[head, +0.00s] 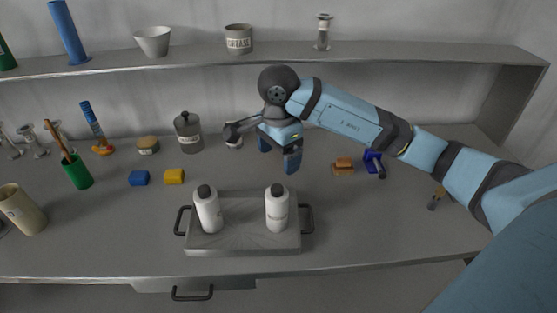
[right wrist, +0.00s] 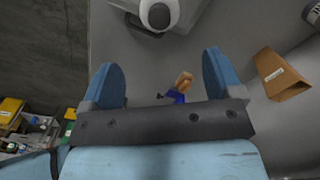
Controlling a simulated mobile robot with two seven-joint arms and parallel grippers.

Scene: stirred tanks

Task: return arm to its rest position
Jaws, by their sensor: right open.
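My right arm (head: 345,117) reaches in from the right across the back half of the bench, bent at a dark round joint. My right gripper (head: 279,155) hangs above the bench, behind the tray, with its two blue fingers apart. In the right wrist view, the gripper (right wrist: 160,70) shows both fingers spread with nothing held between them. My left gripper does not show in either view.
Two white bottles (head: 208,212) (head: 277,212) stand on a grey handled tray (head: 243,243) in front of the gripper. A brown block (head: 342,167) and a blue tool (head: 373,162) lie under the arm. A shelf (head: 180,62) runs behind.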

